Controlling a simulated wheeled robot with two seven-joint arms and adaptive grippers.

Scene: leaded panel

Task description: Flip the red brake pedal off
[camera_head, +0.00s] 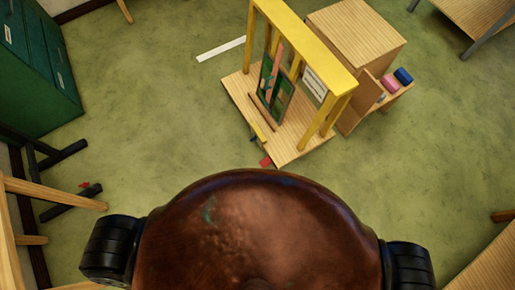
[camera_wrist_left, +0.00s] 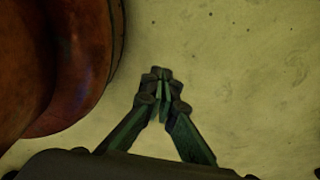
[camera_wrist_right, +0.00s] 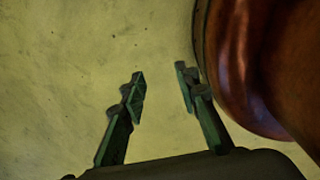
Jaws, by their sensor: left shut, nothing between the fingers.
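A small red pedal (camera_head: 265,161) sticks out low at the near corner of the wooden base (camera_head: 290,152) of a yellow-framed stand. Whether it is pressed or raised is too small to tell. Another small red piece (camera_head: 84,185) shows beside black feet at the left. My left gripper (camera_wrist_left: 161,86) is shut and empty over bare floor. My right gripper (camera_wrist_right: 160,85) is open and empty, also over bare floor. Neither gripper shows in the head view, and neither wrist view shows a pedal.
The yellow frame (camera_head: 309,46) carries a leaded panel (camera_head: 275,82). A wooden cabinet (camera_head: 357,33) with an open drawer stands behind it. A white strip (camera_head: 221,49) lies on the floor. A green cabinet (camera_head: 38,65) stands far left.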

